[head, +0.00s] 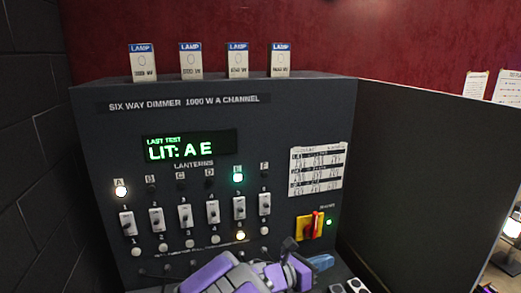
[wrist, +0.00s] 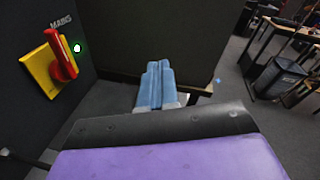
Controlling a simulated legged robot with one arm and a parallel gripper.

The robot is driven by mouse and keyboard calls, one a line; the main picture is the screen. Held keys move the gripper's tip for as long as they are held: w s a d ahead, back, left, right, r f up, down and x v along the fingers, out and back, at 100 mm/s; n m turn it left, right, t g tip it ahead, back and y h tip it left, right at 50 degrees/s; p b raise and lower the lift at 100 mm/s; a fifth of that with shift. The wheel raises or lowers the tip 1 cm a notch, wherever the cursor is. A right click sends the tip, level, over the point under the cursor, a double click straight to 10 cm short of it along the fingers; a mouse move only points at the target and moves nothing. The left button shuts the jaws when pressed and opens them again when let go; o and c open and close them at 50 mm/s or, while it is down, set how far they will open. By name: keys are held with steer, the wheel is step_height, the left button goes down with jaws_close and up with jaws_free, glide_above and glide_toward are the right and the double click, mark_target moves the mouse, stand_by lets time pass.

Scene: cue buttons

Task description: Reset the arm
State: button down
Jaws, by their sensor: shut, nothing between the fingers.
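My purple arm (head: 235,276) is low in the head view, in front of the dimmer panel's lower edge. My gripper (head: 322,262) shows there as blue fingers pointing right, below the mains switch. In the wrist view my gripper (wrist: 157,84) has its two blue fingers side by side, shut and empty, apart from the panel. The dark dimmer panel (head: 120,150) has a display (head: 190,147) reading "LAST TEST LIT: A E". Lantern A (head: 120,191) glows white and lantern E (head: 238,177) green. The button under slider 5 (head: 240,236) glows yellow. My arm hides part of the panel's bottom.
The yellow-and-red mains switch (head: 310,226) is at the panel's right, beside a small green light; it also shows in the wrist view (wrist: 57,65). Several lamp boxes (head: 190,61) stand on top. A dark side board (head: 430,160) is at right. A bin (wrist: 278,78) stands beyond.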

steer(key=s+d+m+g+y, duration=0.3)
steer(key=s+d+m+g, duration=0.3)
steer(key=s, duration=0.5)
steer(key=s+d+m+g+y, duration=0.2)
steer(key=s+d+m+g, duration=0.15)
steer(key=s+m, duration=0.65)
steer(key=s+a+f+m+y, duration=0.1)
steer(key=s+a+m+y, duration=0.4)
steer(key=s, duration=0.3)
steer(key=s+a+m+y, duration=0.5)
steer(key=s+a, duration=0.1)
steer(key=s, duration=0.2)
steer(key=shift+s+a+f, duration=0.3)
steer(key=shift+s+f, duration=0.05)
steer(key=shift+s, duration=0.05)
steer(key=shift+t, duration=0.25)
